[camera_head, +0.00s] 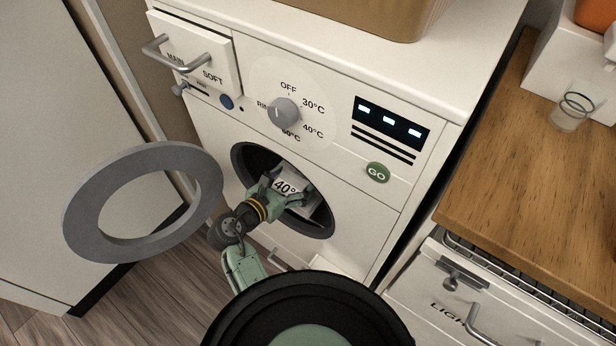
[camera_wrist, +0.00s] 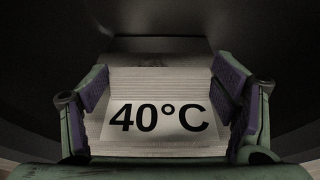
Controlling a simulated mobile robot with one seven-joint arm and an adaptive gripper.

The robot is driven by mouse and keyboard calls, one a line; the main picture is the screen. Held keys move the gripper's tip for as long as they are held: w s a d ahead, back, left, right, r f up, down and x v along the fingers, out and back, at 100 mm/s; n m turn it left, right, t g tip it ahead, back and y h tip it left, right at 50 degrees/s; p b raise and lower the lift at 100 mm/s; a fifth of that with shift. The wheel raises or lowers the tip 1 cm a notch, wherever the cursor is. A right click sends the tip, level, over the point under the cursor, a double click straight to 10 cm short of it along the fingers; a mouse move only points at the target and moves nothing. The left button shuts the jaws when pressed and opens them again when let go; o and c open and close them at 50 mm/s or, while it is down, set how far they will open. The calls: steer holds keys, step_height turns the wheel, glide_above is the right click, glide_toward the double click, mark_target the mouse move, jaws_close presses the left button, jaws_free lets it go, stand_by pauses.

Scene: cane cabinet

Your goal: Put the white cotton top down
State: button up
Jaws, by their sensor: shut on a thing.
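The white cotton top (camera_head: 311,195) looks like a folded white stack with a "40°C" label; it is inside the washing machine's round drum opening (camera_head: 245,160). In the wrist view the white cotton top (camera_wrist: 160,85) fills the space between the fingers, its label facing me. My gripper (camera_head: 283,190) reaches through the opening and is shut on the top; its purple-padded fingers (camera_wrist: 160,100) press on both sides. The drum around it is dark, and I cannot tell whether the top's underside touches the drum floor.
The machine's round grey door (camera_head: 88,205) stands open to the left. Above are the detergent drawer (camera_head: 195,55), the dial (camera_head: 283,112) and the green GO button (camera_head: 377,173). A wooden counter (camera_head: 540,190) with a glass jar (camera_head: 571,112) is at right.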

mark_target(307, 178)
steer(key=w+d, duration=0.2)
steer(key=w, duration=0.1)
steer(key=w+d, duration=0.1)
steer(key=w, duration=0.1)
steer(key=shift+d+r+p, duration=0.1)
steer(key=shift+d+p, duration=0.25)
steer(key=shift+p, duration=0.05)
step_height(307, 178, down, 2)
steer(key=shift+f, duration=0.15)
step_height(307, 178, down, 4)
steer(key=shift+r, duration=0.15)
steer(key=shift+w+d+f, duration=0.15)
steer(key=shift+w+f, duration=0.05)
steer(key=shift+f, duration=0.4)
steer(key=shift+f, duration=0.15)
steer(key=o, duration=1.3)
steer(key=shift+o, duration=0.2)
